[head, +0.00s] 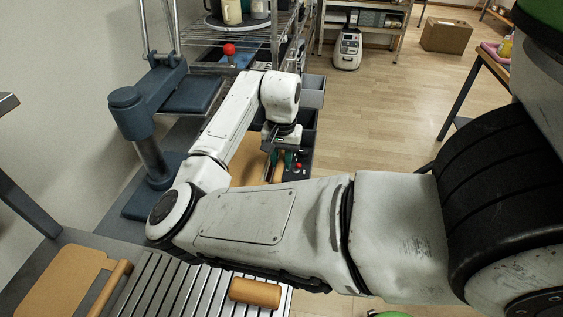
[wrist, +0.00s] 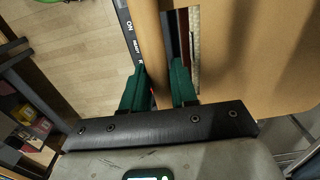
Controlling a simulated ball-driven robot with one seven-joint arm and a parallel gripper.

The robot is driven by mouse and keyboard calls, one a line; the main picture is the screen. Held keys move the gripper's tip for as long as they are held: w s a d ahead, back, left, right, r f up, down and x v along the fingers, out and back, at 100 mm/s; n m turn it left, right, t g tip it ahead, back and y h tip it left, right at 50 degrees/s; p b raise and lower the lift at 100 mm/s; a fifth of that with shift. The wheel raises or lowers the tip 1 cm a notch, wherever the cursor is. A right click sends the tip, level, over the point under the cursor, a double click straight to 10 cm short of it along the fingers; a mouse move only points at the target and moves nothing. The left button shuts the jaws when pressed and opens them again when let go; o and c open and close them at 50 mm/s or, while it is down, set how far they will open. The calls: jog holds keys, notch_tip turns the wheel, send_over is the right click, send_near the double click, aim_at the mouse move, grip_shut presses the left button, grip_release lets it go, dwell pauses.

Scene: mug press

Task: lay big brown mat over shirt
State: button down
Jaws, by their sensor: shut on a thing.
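The big brown mat (head: 246,172) is partly hidden behind my arm in the head view. In the wrist view the mat (wrist: 255,50) is a broad tan sheet at the right, with a rounded tan bar along its edge beside a narrow slot. My gripper (head: 279,163) points down at the mat's right side. In the wrist view its green fingers (wrist: 158,90) are shut on that bar. I cannot make out a shirt in either view. Whether the mat touches what lies beneath it cannot be told.
A blue-grey press (head: 150,125) stands left of my arm. A wire shelf (head: 235,38) with mugs is behind. Open floor (head: 400,110) lies right.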

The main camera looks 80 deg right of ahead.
jog(key=shift+f, duration=0.7)
jog(key=c, duration=0.9)
grip_release()
jog(key=shift+r, duration=0.1)
notch_tip(320, 180, up, 12)
jog(key=shift+f, duration=0.1)
jog(key=shift+s, duration=0.1)
